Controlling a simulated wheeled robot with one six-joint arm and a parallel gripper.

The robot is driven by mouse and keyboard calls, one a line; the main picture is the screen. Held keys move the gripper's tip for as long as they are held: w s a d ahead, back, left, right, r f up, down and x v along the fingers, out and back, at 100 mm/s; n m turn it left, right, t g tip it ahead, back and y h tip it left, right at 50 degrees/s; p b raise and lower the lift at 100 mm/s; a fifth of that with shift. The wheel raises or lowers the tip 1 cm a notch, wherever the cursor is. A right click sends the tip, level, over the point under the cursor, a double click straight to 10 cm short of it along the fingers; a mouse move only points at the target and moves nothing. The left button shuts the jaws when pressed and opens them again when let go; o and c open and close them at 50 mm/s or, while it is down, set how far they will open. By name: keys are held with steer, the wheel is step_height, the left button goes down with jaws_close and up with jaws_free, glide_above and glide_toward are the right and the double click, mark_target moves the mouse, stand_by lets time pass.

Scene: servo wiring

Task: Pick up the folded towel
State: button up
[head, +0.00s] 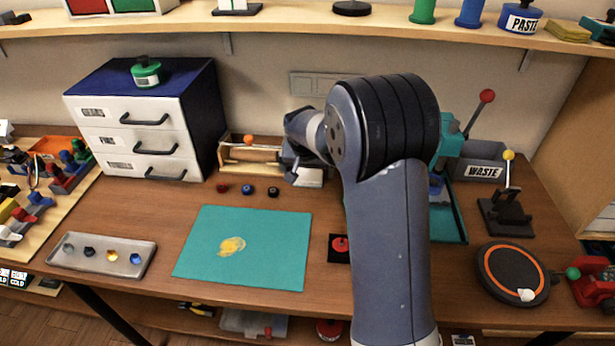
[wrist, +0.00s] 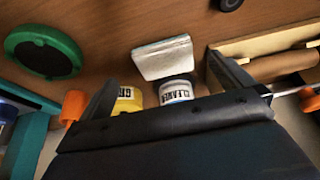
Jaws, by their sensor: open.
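The folded towel (wrist: 162,58) is a pale, flat, roughly square cloth on the wooden bench in the wrist view. In the head view its pale edge (head: 309,179) shows at the back of the bench, just left of my arm. My gripper (wrist: 165,70) is open, with the towel between and just beyond its two dark fingers in the wrist view. Nothing is held. In the head view my gripper (head: 291,172) is beside the towel and mostly hidden behind my own arm. I cannot tell its height above the bench.
A white cleaner pot (wrist: 176,92) and a yellow pot (wrist: 129,100) stand close to the towel. A wooden roller holder (head: 248,154) is on one side, and a green-rimmed disc (wrist: 43,52) on the other. A teal mat (head: 275,255) lies in front. A shelf (head: 290,18) runs above.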

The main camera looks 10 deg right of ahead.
mark_target(307, 178)
steer(key=shift+p+x, duration=0.6)
steer(key=shift+x, duration=2.05)
steer(key=shift+w+a, duration=0.15)
steer(key=shift+r, duration=0.1)
steer(key=c, duration=1)
steer(key=shift+r, duration=0.1)
steer(key=shift+a+r+b, duration=0.1)
steer(key=shift+r+b, duration=0.25)
steer(key=shift+r, duration=0.15)
steer(key=r, duration=0.4)
steer(key=r+b, duration=0.1)
steer(key=r, duration=0.1)
steer(key=shift+s, duration=0.35)
steer(key=s+a+b, duration=0.2)
steer(key=s+a, duration=0.1)
steer(key=s, duration=0.6)
steer(key=s+a+b, duration=0.1)
steer(key=s+a, duration=0.2)
steer(key=s, duration=0.6)
steer(key=shift+s+b, duration=0.2)
steer(key=shift+b, duration=0.2)
